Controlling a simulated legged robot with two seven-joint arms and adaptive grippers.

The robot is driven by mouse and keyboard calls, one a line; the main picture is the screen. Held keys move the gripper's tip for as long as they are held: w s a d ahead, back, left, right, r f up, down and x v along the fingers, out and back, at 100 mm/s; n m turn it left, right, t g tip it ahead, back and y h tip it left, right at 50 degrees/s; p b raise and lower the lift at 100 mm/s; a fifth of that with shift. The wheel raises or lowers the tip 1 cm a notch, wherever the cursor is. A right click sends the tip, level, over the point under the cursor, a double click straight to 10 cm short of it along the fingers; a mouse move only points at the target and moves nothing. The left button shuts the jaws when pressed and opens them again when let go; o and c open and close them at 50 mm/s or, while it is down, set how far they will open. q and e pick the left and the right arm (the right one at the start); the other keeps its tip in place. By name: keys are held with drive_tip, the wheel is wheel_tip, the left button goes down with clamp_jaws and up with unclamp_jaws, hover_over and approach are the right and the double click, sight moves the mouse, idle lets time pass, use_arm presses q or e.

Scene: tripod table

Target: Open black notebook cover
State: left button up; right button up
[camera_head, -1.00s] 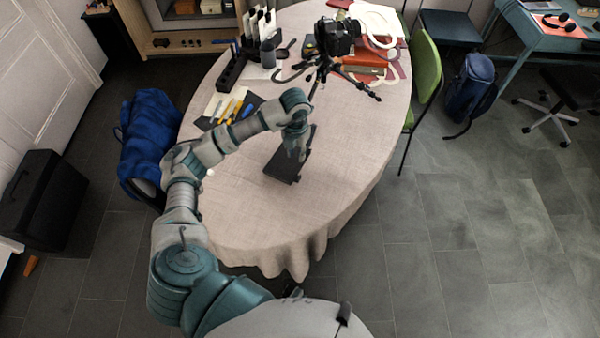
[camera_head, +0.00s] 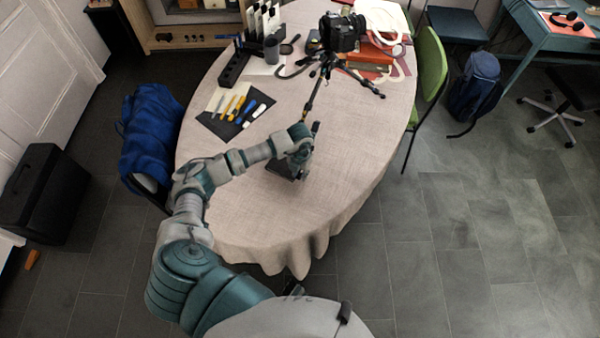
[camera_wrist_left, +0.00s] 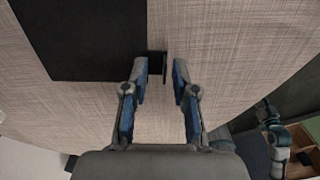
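The black notebook (camera_head: 273,167) lies on the tablecloth near the middle of the round table, partly hidden by my left wrist in the head view. In the left wrist view the notebook (camera_wrist_left: 85,38) is a flat black shape at the upper left, with a small dark tab at its lower right corner. My left gripper (camera_wrist_left: 160,68) is open and empty; its fingers point toward that corner, the left fingertip beside the tab. In the head view I cannot make out the fingers. Whether the cover is raised is unclear.
A camera on a tripod (camera_head: 341,36) stands behind the notebook, its legs close to my wrist. A dark mat (camera_head: 222,126) with several tools lies to the left. A black holder (camera_head: 233,68) and books (camera_head: 362,55) are farther back. The front of the tablecloth is clear.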

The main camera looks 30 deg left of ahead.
use_arm(q)
drive_tip(key=shift+c, duration=0.5)
drive_tip(key=shift+d, duration=0.1)
drive_tip(key=c, duration=0.4)
drive_tip(key=shift+d+r, duration=0.15)
drive_tip(key=shift+d, duration=0.1)
clamp_jaws()
